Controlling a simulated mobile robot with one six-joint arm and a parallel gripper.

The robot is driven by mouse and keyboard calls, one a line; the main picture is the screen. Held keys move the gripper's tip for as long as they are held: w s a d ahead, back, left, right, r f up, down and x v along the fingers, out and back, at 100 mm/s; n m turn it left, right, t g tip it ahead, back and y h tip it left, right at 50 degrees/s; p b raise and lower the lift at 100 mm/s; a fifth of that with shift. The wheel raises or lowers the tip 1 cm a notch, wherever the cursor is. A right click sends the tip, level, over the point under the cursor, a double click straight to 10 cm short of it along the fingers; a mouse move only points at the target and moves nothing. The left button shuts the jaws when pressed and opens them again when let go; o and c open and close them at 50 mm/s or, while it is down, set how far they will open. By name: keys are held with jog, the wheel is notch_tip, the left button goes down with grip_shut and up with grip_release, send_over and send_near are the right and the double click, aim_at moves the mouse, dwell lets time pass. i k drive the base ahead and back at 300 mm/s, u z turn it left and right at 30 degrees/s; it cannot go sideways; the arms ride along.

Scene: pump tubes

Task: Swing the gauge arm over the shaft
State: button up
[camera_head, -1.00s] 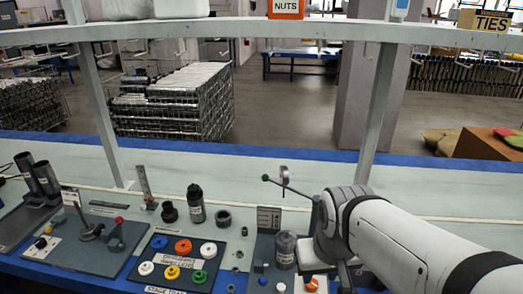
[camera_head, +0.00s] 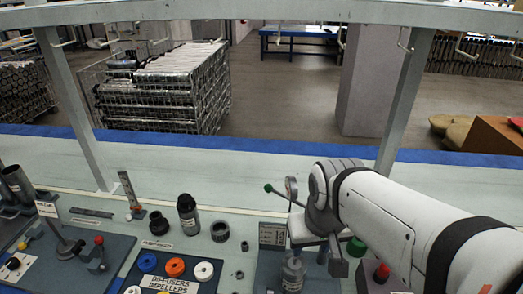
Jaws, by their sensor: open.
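The gauge arm is a thin rod with a green ball (camera_head: 267,188) at its left end and a round dial (camera_head: 291,187), seen nearly edge-on, beside my wrist. My arm hides the rod's right part. My gripper (camera_head: 322,255) is open and points down over the right part of the bench, to the right of and below the dial. Its fingers are only partly visible. A grey, labelled cylinder (camera_head: 292,272) stands below the dial, close to the gripper's left. I cannot tell which upright part is the shaft; my arm may hide it.
A plate with impeller rings (camera_head: 174,266) lies left of the gripper. A dark bottle (camera_head: 188,215) and a black ring (camera_head: 220,231) stand behind it. A red knob (camera_head: 381,271) is close on the right. The pale bench strip behind is clear.

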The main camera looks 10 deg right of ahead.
aim_at(291, 182)
jog(key=z, duration=0.95)
jog(key=k, duration=1.05)
jog(key=u, duration=1.2)
jog(key=i, duration=1)
jog(key=u, duration=0.1)
